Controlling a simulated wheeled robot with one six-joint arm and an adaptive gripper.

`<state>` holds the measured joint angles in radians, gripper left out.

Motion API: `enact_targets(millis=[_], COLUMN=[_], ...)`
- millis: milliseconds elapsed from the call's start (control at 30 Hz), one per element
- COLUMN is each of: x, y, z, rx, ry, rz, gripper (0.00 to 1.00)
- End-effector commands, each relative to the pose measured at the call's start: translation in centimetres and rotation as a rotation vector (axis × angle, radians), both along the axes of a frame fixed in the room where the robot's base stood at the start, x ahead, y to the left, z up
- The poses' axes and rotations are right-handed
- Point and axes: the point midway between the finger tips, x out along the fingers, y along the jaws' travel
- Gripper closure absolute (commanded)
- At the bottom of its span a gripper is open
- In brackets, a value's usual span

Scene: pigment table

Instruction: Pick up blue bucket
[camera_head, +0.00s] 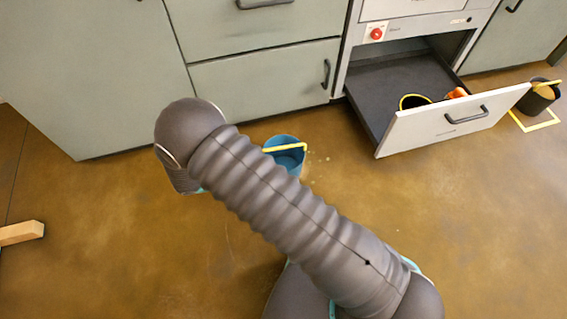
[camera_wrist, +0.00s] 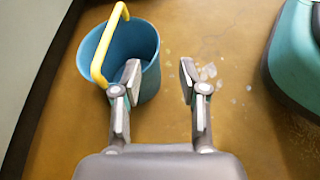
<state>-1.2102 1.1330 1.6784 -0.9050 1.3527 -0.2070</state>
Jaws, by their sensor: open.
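The blue bucket (camera_head: 287,160) stands upright on the brown floor in front of the grey cabinets, with a yellow handle across its top. My arm hides part of it in the head view. In the wrist view the bucket (camera_wrist: 146,50) is at the upper left, its yellow handle (camera_wrist: 105,45) raised over the rim. My gripper (camera_wrist: 160,72) is open with nothing between its fingers. Its left finger overlaps the bucket's right side in the picture; I cannot tell if they touch. The gripper is hidden in the head view.
An open drawer (camera_head: 455,122) at the right holds a dark container with a yellow rim (camera_head: 414,101) and an orange item (camera_head: 457,93). A dark bucket (camera_head: 537,100) stands by a yellow floor square. A wooden beam (camera_head: 20,233) lies at the left. Pale specks dot the floor beside the blue bucket.

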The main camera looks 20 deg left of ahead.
Motion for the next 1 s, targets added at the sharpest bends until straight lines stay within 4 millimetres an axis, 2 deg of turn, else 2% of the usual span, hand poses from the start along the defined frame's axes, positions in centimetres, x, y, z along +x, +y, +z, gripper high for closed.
enact_targets(millis=[167,600,1000], x=[-0.2,3.8,5.5], y=[-0.1,-5.2,-6.7], z=[-1.4,-4.2,-5.6], rx=[-0.027,-0.026,-0.025], ry=[0.000,0.001,0.001], rz=[0.031,0.031,0.030], gripper=[0.57,0.57,0.57])
